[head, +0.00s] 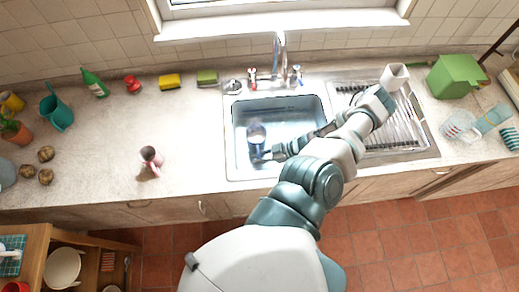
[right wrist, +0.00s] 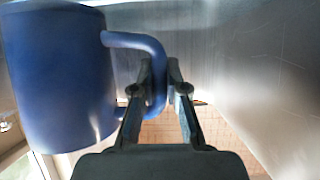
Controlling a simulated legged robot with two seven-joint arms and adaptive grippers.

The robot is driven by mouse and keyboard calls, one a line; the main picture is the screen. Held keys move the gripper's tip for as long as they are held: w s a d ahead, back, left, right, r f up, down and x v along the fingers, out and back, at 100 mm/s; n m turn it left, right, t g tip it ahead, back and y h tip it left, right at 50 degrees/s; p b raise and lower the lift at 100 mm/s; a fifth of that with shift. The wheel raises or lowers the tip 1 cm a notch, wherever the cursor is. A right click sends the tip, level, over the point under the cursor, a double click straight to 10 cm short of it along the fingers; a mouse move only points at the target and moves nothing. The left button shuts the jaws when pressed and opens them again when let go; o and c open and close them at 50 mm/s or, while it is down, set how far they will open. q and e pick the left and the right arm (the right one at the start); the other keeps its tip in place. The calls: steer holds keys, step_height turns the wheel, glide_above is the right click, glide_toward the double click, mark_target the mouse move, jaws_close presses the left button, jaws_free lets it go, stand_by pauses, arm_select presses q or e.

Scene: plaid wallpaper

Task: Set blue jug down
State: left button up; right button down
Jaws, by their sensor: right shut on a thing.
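The blue jug (head: 256,134) is over or inside the sink basin, near its middle left. Its top opening faces the head camera, so it looks roughly upright there. In the right wrist view the jug (right wrist: 60,75) fills the left side, its handle (right wrist: 157,62) reaching toward the fingers. My right gripper (head: 267,154) is shut on the handle. The fingers (right wrist: 161,72) also show in the right wrist view, on either side of the handle. Whether the jug's base touches the sink floor cannot be told. My left gripper is not in view.
The sink (head: 308,109) has a faucet (head: 279,55) behind it and a ribbed drainer with a white cup (head: 394,77) at right. A pink object (head: 151,157) stands on the left counter (head: 110,130), which has wide bare areas. A green bin (head: 455,76) stands at far right.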

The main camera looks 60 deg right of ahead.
steer(key=shift+f, duration=0.3)
steer(key=f, duration=0.1)
steer(key=f+b, duration=0.1)
steer(key=a+f+b, duration=0.1)
steer(key=shift+w+a, duration=0.1)
steer(key=shift+w, duration=0.15)
steer(key=shift+a, duration=0.2)
steer(key=shift+s+r, duration=0.1)
steer(key=shift+r, duration=0.1)
steer(key=shift+d+f, duration=0.1)
steer(key=shift+f, duration=0.05)
steer(key=c, duration=1.2)
jaws_free()
steer(key=shift+d+f, duration=0.2)
steer(key=shift+d, duration=0.3)
steer(key=shift+a+r, duration=0.2)
arm_select(q)
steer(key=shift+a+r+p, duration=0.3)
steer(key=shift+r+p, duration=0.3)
steer(key=shift+p, duration=0.55)
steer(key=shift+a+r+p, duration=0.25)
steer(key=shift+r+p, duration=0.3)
steer(key=shift+p, duration=0.6)
arm_select(e)
steer(key=v, duration=1.2)
